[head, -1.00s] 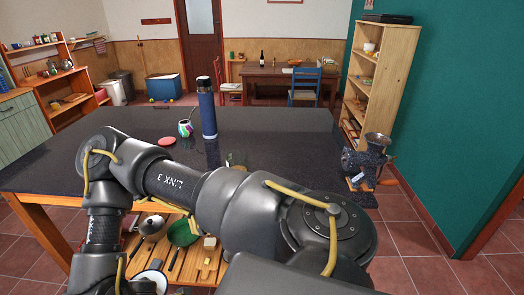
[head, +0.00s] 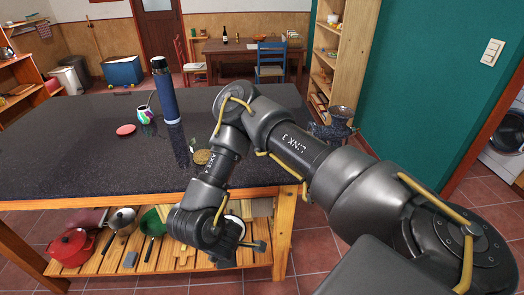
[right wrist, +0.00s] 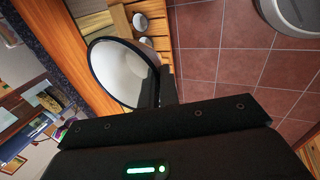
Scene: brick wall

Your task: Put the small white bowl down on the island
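The small white bowl with a dark rim shows in the right wrist view (right wrist: 122,72), held at its edge by a dark finger of my right gripper (right wrist: 167,86). In the head view the bowl (head: 237,222) is mostly hidden behind my right gripper (head: 250,246), low in front of the island's front edge, below the top. The gripper looks shut on the bowl's rim. The island (head: 90,170) has a dark speckled top on a wooden frame. My left gripper is in neither current view.
The front left of the top is clear. A lower shelf holds a red pot (head: 72,247) and pans.

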